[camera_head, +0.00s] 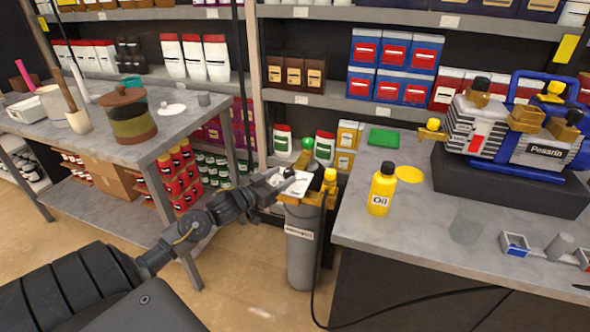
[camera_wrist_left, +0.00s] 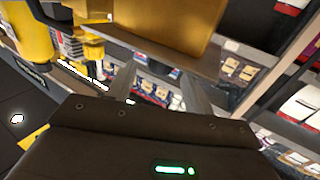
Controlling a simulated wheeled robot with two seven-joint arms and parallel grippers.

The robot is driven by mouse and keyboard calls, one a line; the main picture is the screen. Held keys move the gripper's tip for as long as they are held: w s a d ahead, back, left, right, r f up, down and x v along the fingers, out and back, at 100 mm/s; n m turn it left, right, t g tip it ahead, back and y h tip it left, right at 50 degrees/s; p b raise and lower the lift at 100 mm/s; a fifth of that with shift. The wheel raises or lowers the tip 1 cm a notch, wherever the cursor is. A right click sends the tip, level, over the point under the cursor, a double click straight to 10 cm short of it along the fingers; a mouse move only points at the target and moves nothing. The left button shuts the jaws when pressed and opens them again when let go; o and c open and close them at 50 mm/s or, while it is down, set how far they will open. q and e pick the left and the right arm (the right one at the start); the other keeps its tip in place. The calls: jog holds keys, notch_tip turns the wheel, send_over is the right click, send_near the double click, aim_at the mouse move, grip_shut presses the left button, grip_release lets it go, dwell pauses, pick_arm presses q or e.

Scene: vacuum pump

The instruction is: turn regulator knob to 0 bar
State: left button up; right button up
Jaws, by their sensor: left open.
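A grey gas cylinder (camera_head: 301,250) stands on the floor between the two tables, with gold and yellow regulator fittings (camera_head: 328,190) on top. A black knob-like part (camera_head: 317,177) and a green round knob (camera_head: 308,143) show around these fittings; I cannot tell which one is the regulator knob. My left gripper (camera_head: 290,182) is open at the left side of the cylinder top, close to the fittings. In the left wrist view its fingers (camera_wrist_left: 160,88) are apart, with a large gold block (camera_wrist_left: 150,25) just beyond them. I cannot tell whether they touch. The dial reading is not legible.
The right-hand table (camera_head: 400,240) holds a yellow oil bottle (camera_head: 381,190) and a pump (camera_head: 515,135) on a dark block. A black hose (camera_head: 400,300) runs from near the cylinder along that table's front. The left table (camera_head: 150,140) carries a striped pot (camera_head: 130,116). Stocked shelves stand behind.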

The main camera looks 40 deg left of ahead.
aim_at(293, 169)
pick_arm(q)
jog(key=w, duration=0.6)
jog(key=shift+d, duration=0.35)
jog(key=c, duration=1)
